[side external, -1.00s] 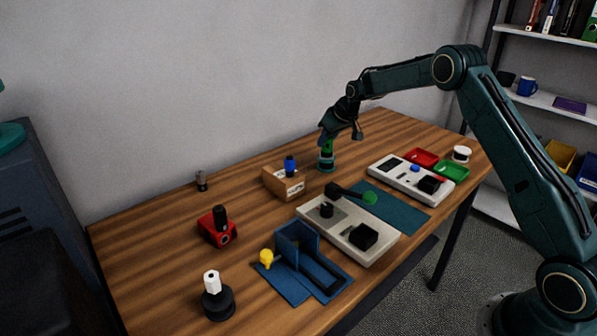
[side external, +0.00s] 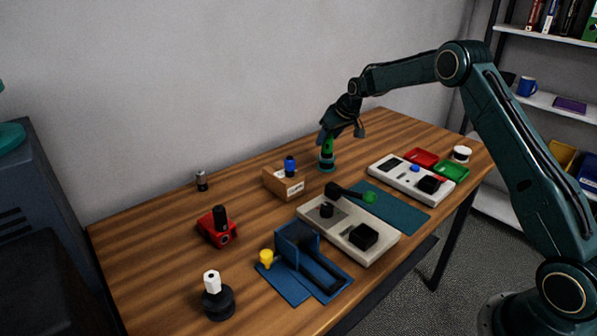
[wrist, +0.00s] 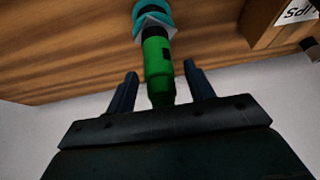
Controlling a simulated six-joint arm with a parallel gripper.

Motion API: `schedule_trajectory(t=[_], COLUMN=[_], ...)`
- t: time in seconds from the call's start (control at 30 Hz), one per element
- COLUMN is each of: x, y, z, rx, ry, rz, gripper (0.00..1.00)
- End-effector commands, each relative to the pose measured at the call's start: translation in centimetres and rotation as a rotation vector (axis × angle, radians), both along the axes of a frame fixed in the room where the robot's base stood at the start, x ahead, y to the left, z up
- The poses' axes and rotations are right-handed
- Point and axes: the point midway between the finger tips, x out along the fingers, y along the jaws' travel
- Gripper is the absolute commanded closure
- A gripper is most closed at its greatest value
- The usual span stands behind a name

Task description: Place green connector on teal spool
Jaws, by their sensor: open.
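The green connector (side external: 328,147) stands upright on the teal spool (side external: 326,164) toward the back of the table. In the wrist view the connector (wrist: 157,70) rises from the teal spool (wrist: 152,14), with a whitish piece between them. My gripper (side external: 342,132) is at the connector's upper end. Its fingers are open in the wrist view (wrist: 160,82), one on each side of the connector with gaps between. In the side view the connector's top is partly hidden by my gripper.
A white device (side external: 411,179), red tray (side external: 421,158) and green tray (side external: 452,170) lie to the right.

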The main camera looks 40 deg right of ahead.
Motion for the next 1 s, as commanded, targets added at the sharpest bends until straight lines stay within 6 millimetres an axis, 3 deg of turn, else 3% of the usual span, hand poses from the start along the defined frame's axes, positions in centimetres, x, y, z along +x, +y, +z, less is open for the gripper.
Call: schedule_trajectory(t=[0.63,1.0], x=[-4.4,-5.4], y=[0.0,0.1], z=[7.8,9.5], rx=[-0.001,0.000], ry=[-0.003,0.000], rz=[0.000,0.000], gripper=[0.47,0.47])
